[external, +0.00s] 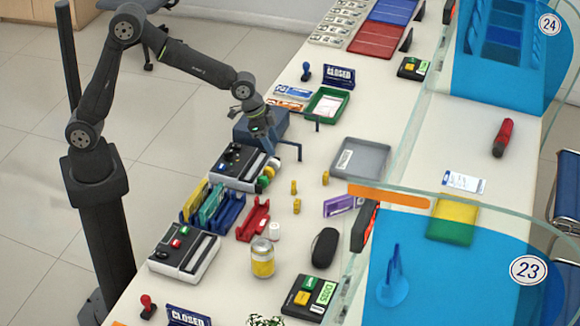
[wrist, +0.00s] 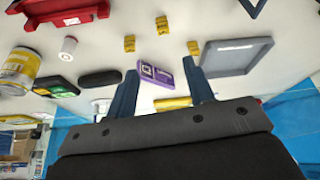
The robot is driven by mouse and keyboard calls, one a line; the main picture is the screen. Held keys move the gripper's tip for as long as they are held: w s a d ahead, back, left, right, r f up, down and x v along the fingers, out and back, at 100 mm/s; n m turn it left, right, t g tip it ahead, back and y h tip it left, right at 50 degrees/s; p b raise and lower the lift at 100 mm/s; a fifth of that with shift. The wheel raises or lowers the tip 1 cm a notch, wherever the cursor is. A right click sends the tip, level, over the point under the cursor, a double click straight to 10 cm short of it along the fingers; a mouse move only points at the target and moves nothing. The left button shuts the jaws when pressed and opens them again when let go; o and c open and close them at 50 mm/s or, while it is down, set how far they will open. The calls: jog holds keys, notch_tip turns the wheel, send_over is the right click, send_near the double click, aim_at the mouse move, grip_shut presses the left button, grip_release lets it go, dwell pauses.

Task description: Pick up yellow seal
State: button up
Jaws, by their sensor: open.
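Several small yellow pieces stand on the white counter. One (external: 293,187), a second (external: 296,206) and a third (external: 325,177) stand apart from each other, between the black machine and the grey tray. The wrist view shows three of them, at left (wrist: 129,43), middle (wrist: 162,25) and right (wrist: 193,47), beyond my fingertips. I cannot tell which is the yellow seal. My gripper (external: 284,154) is open and empty, with blue fingers above the counter, up and left of these pieces in the external view. It also shows in the wrist view (wrist: 160,70).
A grey tray (external: 380,150) lies right of my gripper; a purple box (external: 342,205) is nearby. A black machine (external: 225,170), red holder (external: 252,222), yellow can (external: 262,262) and black case (external: 324,247) stand around. A glass screen (external: 425,205) borders the counter's right side.

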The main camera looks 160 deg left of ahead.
send_near(292, 184)
jog(key=x, duration=0.5)
jog(key=shift+s+x, duration=0.2)
jog(key=shift+x, duration=1.1)
jog(key=shift+s+x, duration=0.25)
jog(key=shift+x, duration=1.1)
jog(key=shift+c, duration=0.2)
jog(key=c, duration=1)
